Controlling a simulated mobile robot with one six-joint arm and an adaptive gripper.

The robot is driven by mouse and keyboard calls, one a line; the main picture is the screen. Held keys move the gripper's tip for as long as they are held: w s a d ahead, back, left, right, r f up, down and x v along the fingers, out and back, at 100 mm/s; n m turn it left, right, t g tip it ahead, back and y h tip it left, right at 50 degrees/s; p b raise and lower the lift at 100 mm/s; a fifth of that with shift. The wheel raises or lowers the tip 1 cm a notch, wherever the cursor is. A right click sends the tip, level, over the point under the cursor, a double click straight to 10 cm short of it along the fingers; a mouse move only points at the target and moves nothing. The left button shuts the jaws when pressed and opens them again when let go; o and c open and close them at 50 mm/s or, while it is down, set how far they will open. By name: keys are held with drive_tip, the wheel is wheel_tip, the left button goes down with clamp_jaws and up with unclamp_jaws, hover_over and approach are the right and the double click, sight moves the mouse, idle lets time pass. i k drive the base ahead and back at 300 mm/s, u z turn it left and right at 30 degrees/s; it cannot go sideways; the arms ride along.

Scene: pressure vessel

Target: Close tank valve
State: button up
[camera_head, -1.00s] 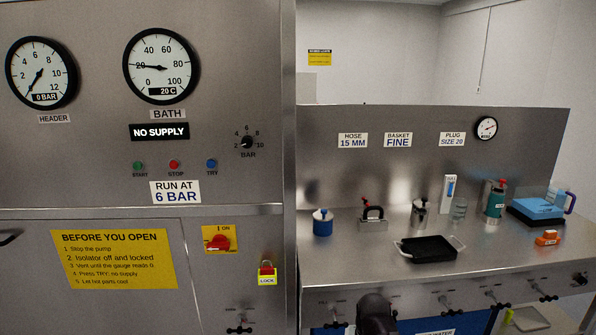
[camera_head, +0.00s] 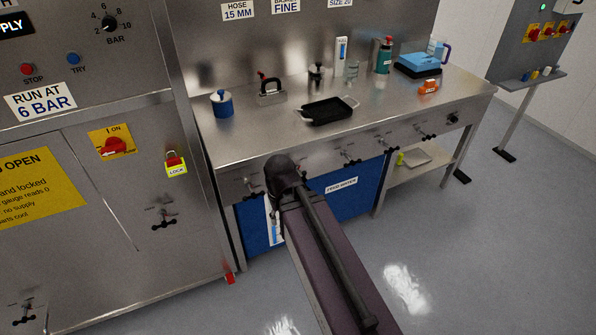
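Several black-handled valves line the counter's front edge, including one at the left (camera_head: 252,187) and others to the right (camera_head: 348,158), (camera_head: 383,145). Another black-handled valve (camera_head: 163,220) is on the steel panel, and one more (camera_head: 25,313) is low at the left. Their small labels are unreadable, so I cannot tell which is the tank valve. A blue tank (camera_head: 341,204) with a white label, apparently "FEED WATER", is under the counter, partly behind my arm. My arm reaches up from the bottom to a dark rounded joint before the counter front. No gripper fingers can be made out.
The steel counter (camera_head: 230,140) holds a blue pot (camera_head: 222,103), a black tray (camera_head: 327,110) and an orange item (camera_head: 428,87). A red isolator switch (camera_head: 114,147) and yellow lock (camera_head: 176,165) are on the left panel. The grey floor (camera_head: 450,260) at the right is clear.

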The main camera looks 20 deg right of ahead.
sight(303, 174)
drive_tip(key=k, duration=1.3)
drive_tip(key=u, duration=0.3)
drive_tip(key=i, duration=0.9)
drive_tip(key=z, duration=0.2)
